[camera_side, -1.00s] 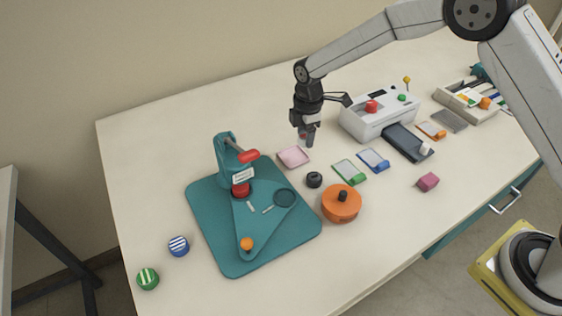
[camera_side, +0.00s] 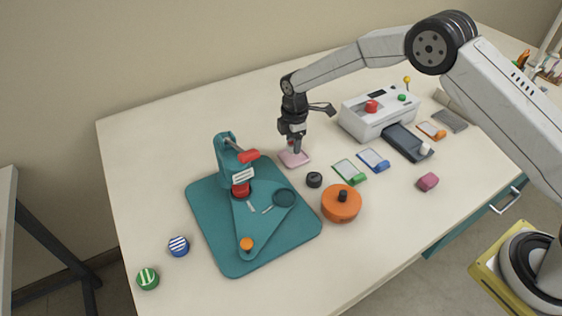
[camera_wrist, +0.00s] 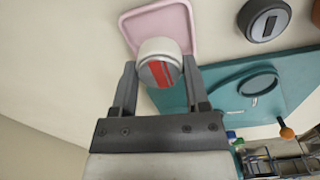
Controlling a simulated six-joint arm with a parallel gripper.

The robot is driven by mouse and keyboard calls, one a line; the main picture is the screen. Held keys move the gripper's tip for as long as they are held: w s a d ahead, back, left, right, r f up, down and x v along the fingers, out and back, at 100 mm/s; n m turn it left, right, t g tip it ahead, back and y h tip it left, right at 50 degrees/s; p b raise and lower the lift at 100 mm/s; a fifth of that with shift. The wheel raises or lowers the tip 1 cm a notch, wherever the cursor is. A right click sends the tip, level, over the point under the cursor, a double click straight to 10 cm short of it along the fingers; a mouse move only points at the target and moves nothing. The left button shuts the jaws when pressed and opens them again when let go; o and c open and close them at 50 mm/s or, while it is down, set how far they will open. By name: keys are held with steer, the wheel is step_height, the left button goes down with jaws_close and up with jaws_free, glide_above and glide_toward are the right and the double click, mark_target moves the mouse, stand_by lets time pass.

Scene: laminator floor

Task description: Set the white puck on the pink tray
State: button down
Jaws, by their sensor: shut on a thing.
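The white puck (camera_wrist: 158,58) has a red stripe on its face and sits between the fingertips of my gripper (camera_wrist: 160,75) in the wrist view. My gripper is shut on it. In the side view my gripper (camera_side: 295,150) points down at the pink tray (camera_side: 294,160), and the puck is mostly hidden by the fingers. The pink tray (camera_wrist: 184,20) is a shallow square with a raised rim, lying behind the puck in the wrist view. I cannot tell whether the puck touches the tray floor.
A black puck (camera_side: 314,180) and an orange round piece with a black knob (camera_side: 342,204) lie near the tray. A teal press on a mat (camera_side: 210,240) stands to the left. A white laminator (camera_side: 364,118) stands to the right. Behind the tray the table is clear.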

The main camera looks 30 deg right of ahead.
steer(key=shift+f, duration=1.4)
steer(key=shift+f, duration=0.1)
steer(key=shift+c, duration=0.4)
jaws_free()
step_height(320, 180, up, 12)
steer(key=shift+s+r, duration=0.1)
steer(key=shift+s, duration=0.05)
